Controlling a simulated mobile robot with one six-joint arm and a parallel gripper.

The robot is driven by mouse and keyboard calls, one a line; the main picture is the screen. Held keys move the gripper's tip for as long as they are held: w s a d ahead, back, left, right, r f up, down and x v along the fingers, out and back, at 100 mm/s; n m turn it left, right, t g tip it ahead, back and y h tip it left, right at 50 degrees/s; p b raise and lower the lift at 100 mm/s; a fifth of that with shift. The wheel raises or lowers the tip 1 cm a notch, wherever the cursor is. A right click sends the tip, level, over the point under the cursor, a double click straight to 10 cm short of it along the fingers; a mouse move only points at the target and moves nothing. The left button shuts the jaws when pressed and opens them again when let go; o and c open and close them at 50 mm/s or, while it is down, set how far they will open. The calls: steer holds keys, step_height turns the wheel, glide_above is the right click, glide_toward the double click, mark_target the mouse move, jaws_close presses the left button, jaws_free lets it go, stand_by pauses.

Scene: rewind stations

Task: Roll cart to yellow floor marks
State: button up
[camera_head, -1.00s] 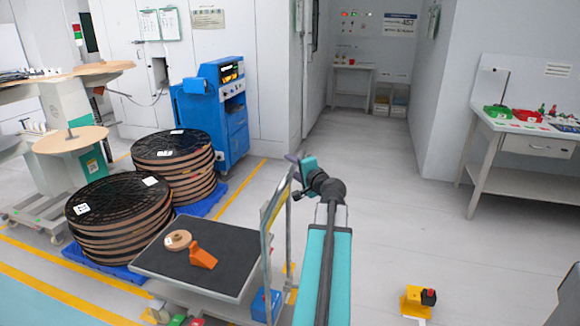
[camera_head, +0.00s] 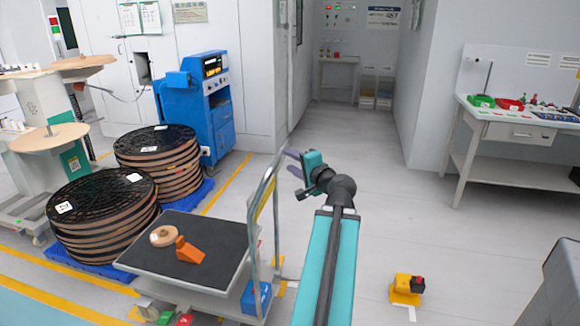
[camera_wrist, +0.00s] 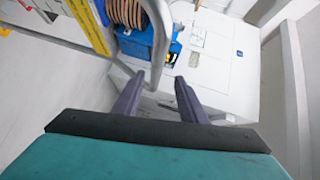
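The cart has a dark flat deck (camera_head: 222,243) and an upright grey tube handle (camera_head: 253,225) on its right side. A brown roll (camera_head: 163,236) and an orange block (camera_head: 188,251) lie on the deck. My gripper (camera_head: 290,162) is at the top of the handle, its two dark fingers apart. In the wrist view the grey handle tube (camera_wrist: 159,35) runs down beside and between the finger tips (camera_wrist: 158,82); I cannot tell whether they touch it. Yellow floor marks (camera_head: 281,288) show by the cart's right side, and a yellow line (camera_head: 228,184) runs behind it.
Stacks of black-topped reels (camera_head: 100,200) stand on blue pallets left of the cart. A blue machine (camera_head: 197,110) is behind. A yellow box with a black and red top (camera_head: 404,290) sits on the floor at the right. A workbench (camera_head: 515,130) is far right.

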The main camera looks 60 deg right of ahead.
steer(key=shift+b+v, duration=0.95)
steer(key=shift+b, duration=3.15)
steer(key=shift+s+a+b, duration=0.1)
steer(key=shift+s+b, duration=0.2)
steer(key=shift+b, duration=0.5)
steer(key=shift+c, duration=0.2)
steer(key=d+f+m+t+p, duration=0.1)
steer(key=p, duration=0.2)
steer(key=w+d+f+m+t+h+p, duration=0.1)
steer(key=p, duration=0.3)
steer(key=d+f+m+p, duration=0.1)
steer(key=p, duration=0.3)
steer(key=shift+w+d+f+t, duration=0.25)
steer(key=shift+w+t, duration=0.1)
steer(key=shift+t, duration=0.05)
steer(key=shift+w+d, duration=0.1)
steer(key=shift+w, duration=0.05)
steer(key=p+x, duration=0.2)
steer(key=x, duration=1.1)
steer(key=shift+d+r, duration=0.2)
